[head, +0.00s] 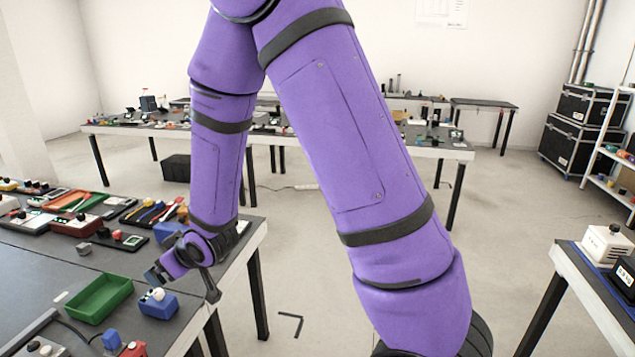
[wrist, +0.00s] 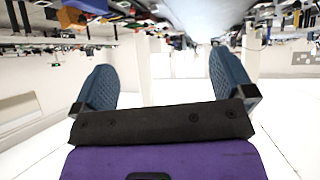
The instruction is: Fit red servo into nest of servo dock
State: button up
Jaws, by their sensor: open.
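My gripper (head: 184,284) hangs at the right edge of the left table in the head view, near a blue block with a white top (head: 158,304). In the wrist view my gripper (wrist: 162,62) has its two blue fingers wide apart with nothing between them. A small red piece (head: 133,348) sits at the bottom edge of the head view, partly cut off, beside a small blue piece (head: 112,340). I cannot tell whether it is the red servo. I cannot make out the servo dock or its nest for certain.
A green tray (head: 98,298) lies on the dark left table (head: 35,262), with several devices and trays farther back. Another table (head: 590,290) with white and black devices stands at the right. Open floor (head: 300,265) lies between. My purple arm hides the middle.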

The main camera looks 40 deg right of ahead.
jog(key=s+d+r+m+g+h, duration=0.1)
jog(key=s+d+r+m, duration=0.1)
jog(key=s+d+r, duration=0.4)
jog(key=s+d+r+m+g+h, duration=0.1)
jog(key=s+d+r+g+h, duration=0.1)
jog(key=s+d+r, duration=0.5)
jog(key=s+r, duration=0.6)
jog(key=r, duration=0.2)
jog(key=shift+s+r+m, duration=0.15)
jog(key=shift+r+m, duration=0.2)
jog(key=shift+m, duration=0.05)
jog(key=shift+m+g+h, duration=0.3)
jog(key=shift+m+g, duration=0.3)
jog(key=shift+g, duration=0.3)
jog(key=s+r, duration=0.1)
jog(key=s, duration=0.2)
jog(key=s+d, duration=0.1)
jog(key=s, duration=0.3)
jog(key=s+r, duration=0.1)
jog(key=s, duration=0.2)
jog(key=shift+s+d+r, duration=0.3)
jog(key=shift+s+d, duration=0.1)
jog(key=shift+c, duration=0.2)
